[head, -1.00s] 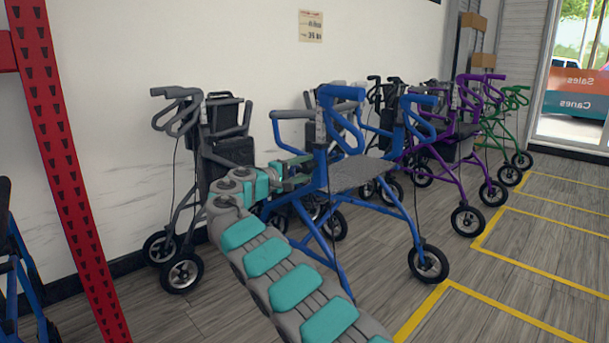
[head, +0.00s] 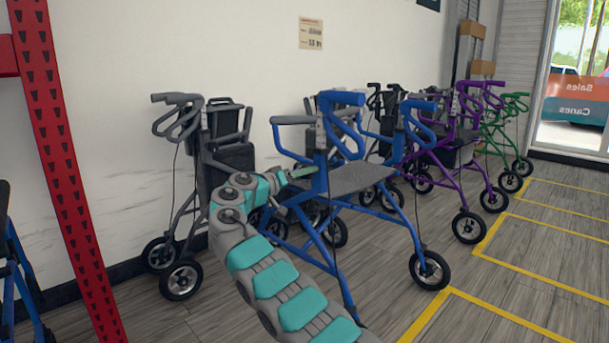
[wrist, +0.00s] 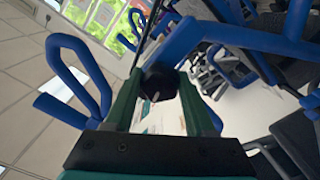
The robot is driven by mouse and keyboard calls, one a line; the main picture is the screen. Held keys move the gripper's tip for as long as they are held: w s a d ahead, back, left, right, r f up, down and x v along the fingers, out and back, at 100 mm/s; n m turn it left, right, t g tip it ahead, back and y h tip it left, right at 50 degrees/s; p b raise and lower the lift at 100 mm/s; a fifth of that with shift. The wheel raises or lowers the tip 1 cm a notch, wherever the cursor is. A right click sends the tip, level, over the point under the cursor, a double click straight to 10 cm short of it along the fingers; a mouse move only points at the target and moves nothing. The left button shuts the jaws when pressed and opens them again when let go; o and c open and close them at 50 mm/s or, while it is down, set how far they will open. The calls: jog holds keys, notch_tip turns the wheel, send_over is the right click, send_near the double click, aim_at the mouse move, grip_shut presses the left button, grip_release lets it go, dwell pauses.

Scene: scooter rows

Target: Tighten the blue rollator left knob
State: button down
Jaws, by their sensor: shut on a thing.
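The blue rollator (head: 395,152) stands upright on the floor in the middle of the head view, with a grey seat and blue looped handles. My gripper (head: 310,171) reaches its left side, below the handle. In the wrist view a dark round knob (wrist: 160,82) sits between the two green fingers of my gripper (wrist: 163,92), which are shut on it. A pale mark shows on the knob's face. In the head view I cannot make out the knob at the fingertips. Blue frame tubes and a blue handle loop (wrist: 78,75) lie close around the fingers.
A grey rollator (head: 205,150) stands left of my arm by the wall. Purple (head: 465,150) and green (head: 515,125) rollators stand to the right. A red rack post (head: 65,150) rises at left. The yellow-lined floor at front right is clear.

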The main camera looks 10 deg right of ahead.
jog(key=shift+w+f+m, duration=0.1)
jog(key=shift+f+m, duration=0.05)
jog(key=shift+m, duration=1.45)
jog(key=shift+c, duration=1.2)
grip_release()
jog(key=shift+a, duration=0.1)
jog(key=v, duration=0.7)
jog(key=shift+s+a, duration=0.25)
jog(key=shift+s, duration=0.05)
